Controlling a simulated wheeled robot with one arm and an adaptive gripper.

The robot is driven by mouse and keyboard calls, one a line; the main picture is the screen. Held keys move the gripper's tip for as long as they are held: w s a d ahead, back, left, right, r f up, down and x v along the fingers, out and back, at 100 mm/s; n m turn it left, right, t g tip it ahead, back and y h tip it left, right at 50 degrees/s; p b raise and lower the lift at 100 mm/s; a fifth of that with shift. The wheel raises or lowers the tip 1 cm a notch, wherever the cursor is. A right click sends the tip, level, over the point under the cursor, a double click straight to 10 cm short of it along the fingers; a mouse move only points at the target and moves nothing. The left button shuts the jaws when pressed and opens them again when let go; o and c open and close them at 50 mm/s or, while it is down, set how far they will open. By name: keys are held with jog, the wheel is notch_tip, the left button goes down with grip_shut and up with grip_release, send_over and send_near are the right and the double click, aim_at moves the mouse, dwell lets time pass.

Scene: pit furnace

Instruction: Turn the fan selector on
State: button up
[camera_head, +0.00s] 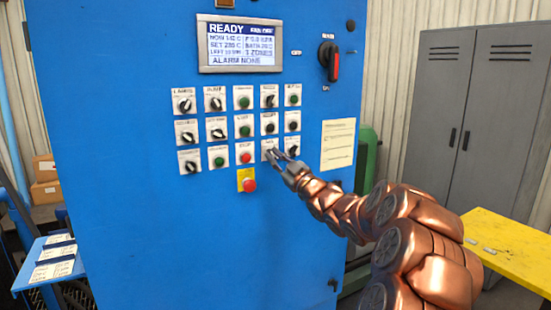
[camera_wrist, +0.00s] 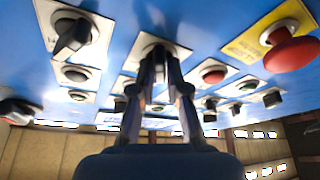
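The fan selector (camera_head: 268,149) appears to be the switch in the bottom row, fourth from the left, on the blue cabinet; its small label is hard to read. My gripper (camera_head: 277,159) is right at it and hides part of its knob. In the wrist view the selector (camera_wrist: 157,48) has a white plate and a dark knob at the tips of my gripper (camera_wrist: 163,70). The two fingers stand apart, one on each side of the knob; firm contact cannot be told. The display (camera_head: 247,45) reads READY, with what looks like FAN OFF at top right.
Neighbouring switches and buttons sit close around, including a red button (camera_head: 245,157) to the left. A red emergency stop (camera_head: 249,184) on a yellow plate is below left. A red-handled rotary switch (camera_head: 332,62) is at upper right. A yellow table (camera_head: 510,245) stands right.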

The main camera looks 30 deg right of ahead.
grip_shut()
jog(key=shift+f+m+h+b, duration=0.1)
jog(key=shift+m+h+b, duration=0.2)
jog(key=shift+m, duration=0.2)
jog(key=shift+a+m+g+h+b, duration=0.1)
jog(key=shift+m+h+b, duration=1.2)
jog(key=shift+m, duration=1.45)
jog(key=shift+m+g+h+b, duration=0.1)
jog(key=shift+m+h+b, duration=1.15)
jog(key=shift+m, duration=1.45)
jog(key=shift+a+m+g+h+b, duration=0.1)
jog(key=shift+m+h+b, duration=0.8)
jog(key=shift+m+h, duration=1.3)
jog(key=shift+d+m+y, duration=0.1)
jog(key=shift+m+y, duration=0.45)
jog(key=shift+m, duration=0.2)
jog(key=o, duration=0.5)
grip_release()
jog(key=shift+o, duration=0.2)
